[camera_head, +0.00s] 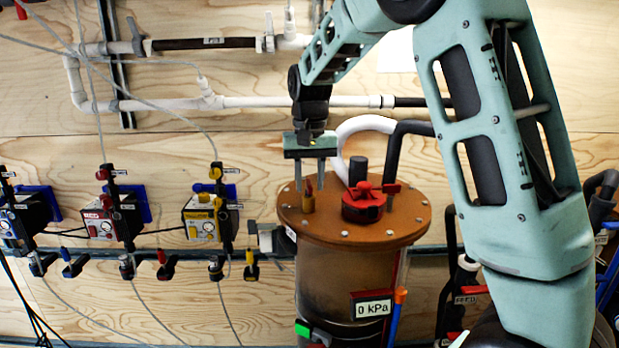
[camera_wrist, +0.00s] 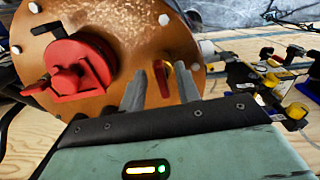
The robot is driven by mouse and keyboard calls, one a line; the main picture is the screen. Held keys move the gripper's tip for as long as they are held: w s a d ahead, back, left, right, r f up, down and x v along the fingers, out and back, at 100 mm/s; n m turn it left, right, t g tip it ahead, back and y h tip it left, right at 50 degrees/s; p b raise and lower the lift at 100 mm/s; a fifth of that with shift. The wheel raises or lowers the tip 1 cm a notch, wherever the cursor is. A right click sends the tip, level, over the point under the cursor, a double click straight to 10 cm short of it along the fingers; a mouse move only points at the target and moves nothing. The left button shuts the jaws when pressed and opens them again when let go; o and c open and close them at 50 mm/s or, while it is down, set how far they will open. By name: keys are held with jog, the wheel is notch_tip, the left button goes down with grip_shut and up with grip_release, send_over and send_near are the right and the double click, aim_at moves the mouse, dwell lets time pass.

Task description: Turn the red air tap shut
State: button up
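A small tap with a red lever and brass body (camera_head: 308,196) stands on the round brown lid of a tank (camera_head: 397,222). My gripper (camera_head: 309,186) is open, pointing down, with its fingertips at either side of this tap. In the wrist view my gripper (camera_wrist: 160,76) has the small red lever (camera_wrist: 167,80) between its fingers; contact cannot be told. A larger red fitting (camera_head: 363,205) sits on the lid to the right, and also shows in the wrist view (camera_wrist: 72,66). Another red-handled tap (camera_head: 162,257) is on the wall rail at the left.
Blue, red (camera_head: 103,225) and yellow (camera_head: 203,222) units hang on the wooden wall at the left, with thin hoses. A white curved pipe (camera_head: 352,128) and a black pipe (camera_head: 393,150) rise behind the lid. The tank's display (camera_head: 372,308) reads 0 kPa.

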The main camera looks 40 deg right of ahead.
grip_shut()
jog(key=shift+r, duration=0.1)
jog(key=m+p, duration=0.1)
jog(key=m, duration=0.1)
jog(key=m+p, duration=0.1)
jog(key=m, duration=0.1)
jog(key=shift+w+a+r+m, duration=0.1)
jog(key=shift+w+a+m, duration=0.1)
jog(key=shift+m, duration=0.1)
jog(key=m+p, duration=0.1)
jog(key=m, duration=0.1)
jog(key=m+p, duration=0.1)
jog(key=m, duration=0.1)
jog(key=shift+w+m, duration=0.2)
jog(key=shift+m, duration=0.1)
jog(key=m+p, duration=0.2)
jog(key=m, duration=0.2)
jog(key=shift+w+m+p, duration=0.25)
jog(key=shift+m+p, duration=0.05)
jog(key=shift+p, duration=0.1)
jog(key=shift+w+m+p, duration=0.15)
jog(key=shift+m+p, duration=1.1)
jog(key=shift+m, duration=0.85)
